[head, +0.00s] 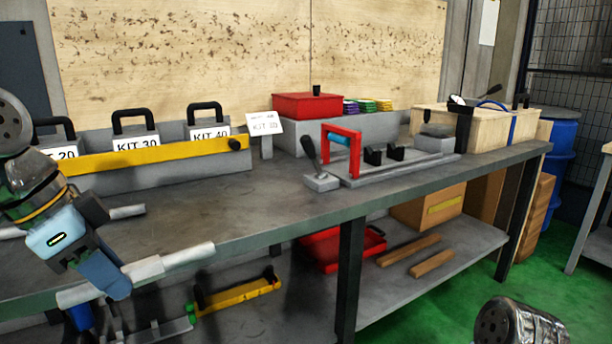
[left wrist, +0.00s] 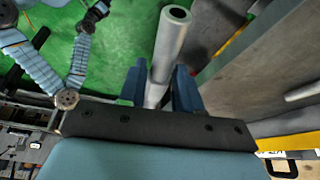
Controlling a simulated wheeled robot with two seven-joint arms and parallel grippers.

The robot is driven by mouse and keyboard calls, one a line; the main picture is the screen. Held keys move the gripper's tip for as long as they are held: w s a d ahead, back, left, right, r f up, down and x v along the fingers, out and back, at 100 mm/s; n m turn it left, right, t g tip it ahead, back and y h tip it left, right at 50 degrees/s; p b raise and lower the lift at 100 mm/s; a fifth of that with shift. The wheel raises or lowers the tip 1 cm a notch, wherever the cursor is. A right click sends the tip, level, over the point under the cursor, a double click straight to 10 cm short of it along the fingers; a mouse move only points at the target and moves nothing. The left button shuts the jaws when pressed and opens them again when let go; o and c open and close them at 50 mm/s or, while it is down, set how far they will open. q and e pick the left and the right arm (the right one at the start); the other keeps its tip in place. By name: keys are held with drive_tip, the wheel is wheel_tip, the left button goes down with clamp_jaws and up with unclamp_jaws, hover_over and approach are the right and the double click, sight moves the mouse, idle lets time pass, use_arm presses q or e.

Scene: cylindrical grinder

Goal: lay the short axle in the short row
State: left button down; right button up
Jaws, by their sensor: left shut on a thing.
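My left gripper (head: 112,280) is in front of the bench's near edge at the left. It is shut on a grey stepped axle (head: 187,256), which sticks out on both sides of the fingers. In the left wrist view the axle (left wrist: 172,45) stands between the two blue fingers (left wrist: 160,92), its hollow end pointing away. Another grey rod (head: 127,212) lies on the bench behind my left gripper, partly hidden by it. I cannot make out which place is the short row. My right gripper is not in view; only part of my right arm shows at the lower right.
The bench (head: 290,205) has free room in the middle. Kit boxes (head: 137,143) stand behind a yellow bar (head: 160,157). A fixture with a red frame (head: 341,150) stands to the right. A red tray (head: 330,256) and a yellow bar tool (head: 238,291) are below the bench top.

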use_arm(q)
drive_tip(key=w+d+f+n, duration=0.1)
drive_tip(key=w+f, duration=0.4)
drive_tip(key=f, duration=0.5)
drive_tip(key=w+d+f+n+t+y, duration=0.1)
drive_tip(key=w+d+f+n, duration=0.1)
drive_tip(key=w+f, duration=0.4)
drive_tip(key=w+d+f+n+y, duration=0.1)
drive_tip(key=w+f, duration=0.4)
drive_tip(key=f, duration=1)
drive_tip(key=d+n, duration=0.1)
drive_tip(key=n, duration=0.1)
drive_tip(key=shift+w+n, duration=0.3)
drive_tip(key=shift+n, duration=0.1)
drive_tip(key=shift+a+f, duration=0.1)
